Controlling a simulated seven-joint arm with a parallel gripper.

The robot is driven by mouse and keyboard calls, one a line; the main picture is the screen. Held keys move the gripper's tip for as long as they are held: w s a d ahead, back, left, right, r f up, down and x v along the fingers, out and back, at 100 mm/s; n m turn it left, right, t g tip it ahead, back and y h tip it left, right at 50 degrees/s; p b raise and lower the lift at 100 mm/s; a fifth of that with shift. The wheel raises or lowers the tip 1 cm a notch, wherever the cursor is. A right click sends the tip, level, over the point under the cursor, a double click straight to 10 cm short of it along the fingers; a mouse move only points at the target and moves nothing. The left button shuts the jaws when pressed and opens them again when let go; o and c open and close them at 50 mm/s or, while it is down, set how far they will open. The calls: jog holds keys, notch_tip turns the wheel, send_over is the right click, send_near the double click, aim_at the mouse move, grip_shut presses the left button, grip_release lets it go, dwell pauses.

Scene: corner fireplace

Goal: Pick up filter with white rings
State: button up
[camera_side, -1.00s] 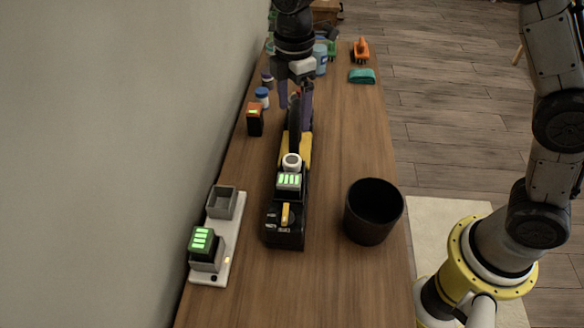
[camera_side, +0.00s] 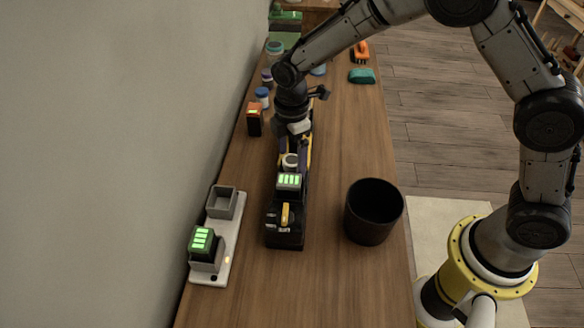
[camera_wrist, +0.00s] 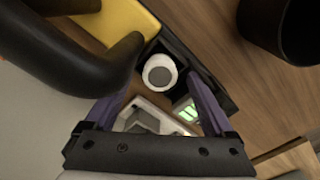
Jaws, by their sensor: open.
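The filter with white rings (camera_side: 290,161) stands in the black and yellow tool on the bench, just behind the green-lit battery block. In the wrist view, the filter (camera_wrist: 160,73) shows as a white ring with a grey centre. My gripper (camera_side: 291,148) is just above and behind it in the side view, its fingers partly hidden. In the wrist view, my gripper (camera_wrist: 160,92) is open, with its purple fingers on either side below the filter. Nothing is held between them.
A black bin (camera_side: 370,228) stands right of the tool (camera_side: 285,238). A white charger (camera_side: 225,247) with a green-lit battery (camera_side: 202,241) is at left along the wall. An orange and black block (camera_side: 254,121) and small jars stand behind. Bare wood lies between tool and bin.

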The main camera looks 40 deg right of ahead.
jog(key=shift+f, duration=0.45)
grip_shut()
jog(key=shift+r, duration=0.1)
